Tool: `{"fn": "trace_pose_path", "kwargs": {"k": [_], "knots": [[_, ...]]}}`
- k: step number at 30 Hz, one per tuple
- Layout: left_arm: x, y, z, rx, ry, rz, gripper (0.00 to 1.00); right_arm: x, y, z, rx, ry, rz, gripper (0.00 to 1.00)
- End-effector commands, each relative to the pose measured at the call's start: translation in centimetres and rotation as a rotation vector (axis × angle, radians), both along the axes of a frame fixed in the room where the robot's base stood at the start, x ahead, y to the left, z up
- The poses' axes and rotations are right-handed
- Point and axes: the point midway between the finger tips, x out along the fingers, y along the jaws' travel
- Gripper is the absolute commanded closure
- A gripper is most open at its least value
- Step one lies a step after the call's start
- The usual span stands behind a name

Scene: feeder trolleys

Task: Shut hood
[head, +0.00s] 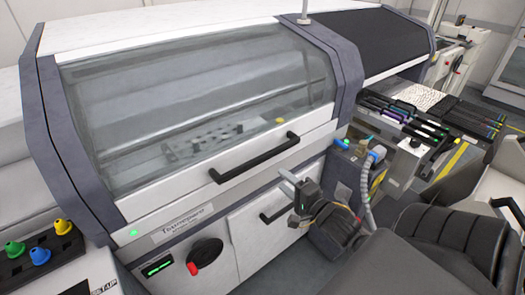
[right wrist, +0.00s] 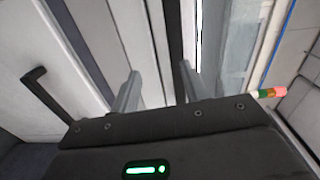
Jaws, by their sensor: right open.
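The hood (head: 200,100) is the curved clear window with a white lower frame on the near machine. It is down, and I see no clear gap under its front edge. Its black bar handle (head: 254,160) runs along the white frame. My right gripper (head: 288,182) is open, just below and right of the handle's right end, and appears empty. In the right wrist view its two fingers (right wrist: 157,92) stand apart in front of the machine's front. A dark bar (right wrist: 175,45) shows beyond them; I cannot tell whether it is the hood handle. My left gripper is out of view.
A lower door with a black handle (head: 278,207) and a red-and-black rotary switch (head: 205,257) are below the hood. A second machine with a dark hood (head: 375,42) and feeder slots (head: 400,115) are at the right.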

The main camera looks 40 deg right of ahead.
Motion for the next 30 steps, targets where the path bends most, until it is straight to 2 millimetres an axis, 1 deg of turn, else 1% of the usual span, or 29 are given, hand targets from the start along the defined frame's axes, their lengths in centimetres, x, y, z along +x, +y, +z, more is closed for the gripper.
{"fn": "trace_pose_path", "kwargs": {"k": [1,3,7,10,14,21,24,27,30], "knots": [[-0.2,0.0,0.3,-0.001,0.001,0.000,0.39,-0.2,0.2,1.4,0.025,-0.022,0.007,0.55],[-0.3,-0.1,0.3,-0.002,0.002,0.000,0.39,-0.3,0.4,2.3,0.047,-0.040,0.012,0.55],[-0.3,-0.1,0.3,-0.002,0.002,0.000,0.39,-0.2,0.4,2.5,0.056,-0.045,0.014,0.55],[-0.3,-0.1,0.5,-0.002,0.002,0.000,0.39,0.4,0.4,2.5,0.055,-0.045,0.014,0.55],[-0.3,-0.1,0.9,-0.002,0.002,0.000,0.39,2.3,0.3,2.7,0.054,-0.047,0.013,0.55],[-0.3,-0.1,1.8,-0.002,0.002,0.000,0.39,6.9,0.3,2.7,0.054,-0.045,0.013,0.55],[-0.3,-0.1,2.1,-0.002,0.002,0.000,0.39,8.4,0.2,2.6,0.053,-0.044,0.013,0.55],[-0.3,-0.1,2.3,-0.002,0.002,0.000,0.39,9.5,0.2,2.5,0.053,-0.043,0.013,0.55],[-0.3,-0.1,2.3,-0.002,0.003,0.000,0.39,10.2,0.2,2.4,0.053,-0.043,0.013,0.55]]}}
